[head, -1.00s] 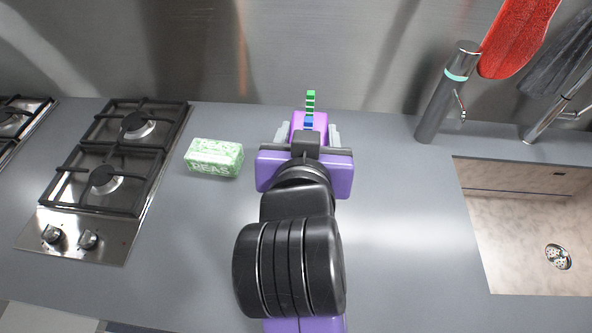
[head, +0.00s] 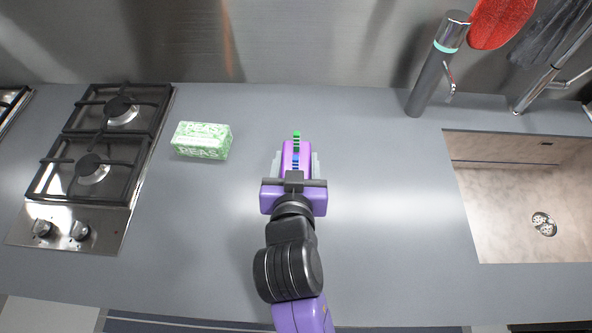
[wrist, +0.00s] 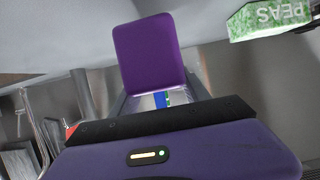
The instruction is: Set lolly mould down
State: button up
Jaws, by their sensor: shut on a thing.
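The lolly mould (head: 288,147), purple with green and blue parts along it, is between the fingers of my gripper (head: 296,163) in the head view. The gripper is shut on it, over the grey counter (head: 380,190) between the hob and the sink. In the wrist view the mould (wrist: 150,55) shows as a purple block beyond the gripper body, with a little blue and green at its near end. Its underside is hidden, so I cannot tell whether it touches the counter.
A green and white peas box (head: 202,140) lies left of my gripper; it also shows in the wrist view (wrist: 268,18). The gas hob (head: 95,160) is farther left. The sink (head: 520,200) and tap (head: 436,68) are on the right. The counter around the mould is clear.

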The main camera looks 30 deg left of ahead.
jog(key=shift+f, duration=2.1)
jog(key=shift+f, duration=0.2)
jog(key=o, duration=1.6)
jog(key=shift+o, duration=0.2)
jog(key=shift+r, duration=0.2)
jog(key=b+v, duration=0.1)
jog(key=v, duration=1.1)
